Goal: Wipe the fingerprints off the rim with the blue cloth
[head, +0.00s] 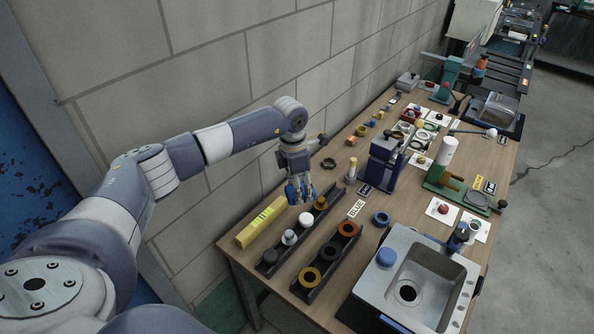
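A grey sink unit (364,284) with a square basin and round drain stands at the front right of the bench. Its pale rim shows, but I can make out no fingerprints on it. A round blue object (387,257) sits on the rim's left corner; I cannot tell whether it is cloth. I see no clear blue cloth elsewhere. My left gripper (299,192) points down over the back end of the dark racks, left of the sink and apart from it. My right gripper is not in view.
Two dark racks (312,292) hold rings and knobs left of the sink. A yellow bar (260,221) lies by the wall. A dark blue press (381,163) and a green-based device (438,178) stand behind the sink. The wall (240,75) borders the bench's left side.

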